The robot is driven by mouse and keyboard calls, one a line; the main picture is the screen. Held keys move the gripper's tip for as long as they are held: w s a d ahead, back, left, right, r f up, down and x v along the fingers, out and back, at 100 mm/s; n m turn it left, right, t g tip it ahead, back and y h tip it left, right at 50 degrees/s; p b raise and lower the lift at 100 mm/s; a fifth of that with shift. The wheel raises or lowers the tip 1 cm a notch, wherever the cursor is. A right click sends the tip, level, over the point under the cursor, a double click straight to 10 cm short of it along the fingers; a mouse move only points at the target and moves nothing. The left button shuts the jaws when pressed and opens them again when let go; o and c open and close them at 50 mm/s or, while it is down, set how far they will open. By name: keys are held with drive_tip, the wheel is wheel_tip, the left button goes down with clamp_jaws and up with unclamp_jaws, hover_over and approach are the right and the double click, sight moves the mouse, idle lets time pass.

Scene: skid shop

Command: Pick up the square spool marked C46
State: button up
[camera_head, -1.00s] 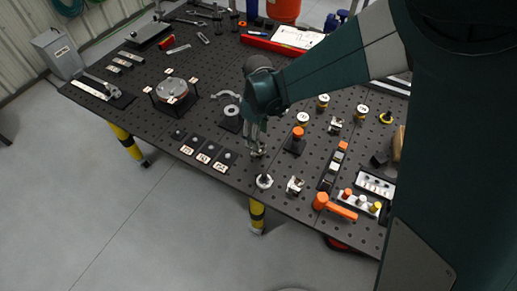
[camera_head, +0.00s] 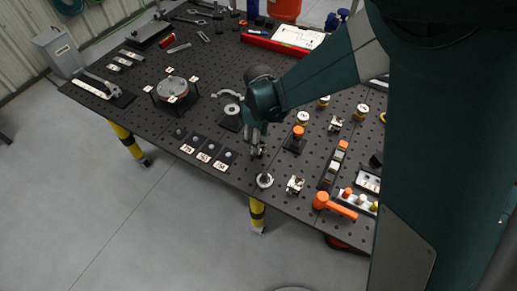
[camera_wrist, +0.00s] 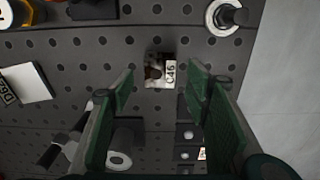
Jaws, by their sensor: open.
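The square spool marked C46 (camera_wrist: 155,71) is a small light metal piece with a white label, standing on the black perforated table. In the wrist view it lies between the two green fingers of my gripper (camera_wrist: 160,76), with clear space on both sides. My gripper is open and empty. In the head view my gripper (camera_head: 257,146) points down near the table's front edge, and the fingers largely hide the spool there. I cannot tell the exact height of the fingertips over the table.
A round metal washer with a post (camera_head: 264,181) is close by at the front edge. Similar metal pieces stand to the right (camera_head: 295,185) and farther back (camera_head: 335,124). An orange-topped post (camera_head: 298,132) is right of my gripper. Black label blocks (camera_head: 204,154) are to the left.

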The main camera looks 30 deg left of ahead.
drive_tip(key=shift+f, duration=2.5)
drive_tip(key=c, duration=1.1)
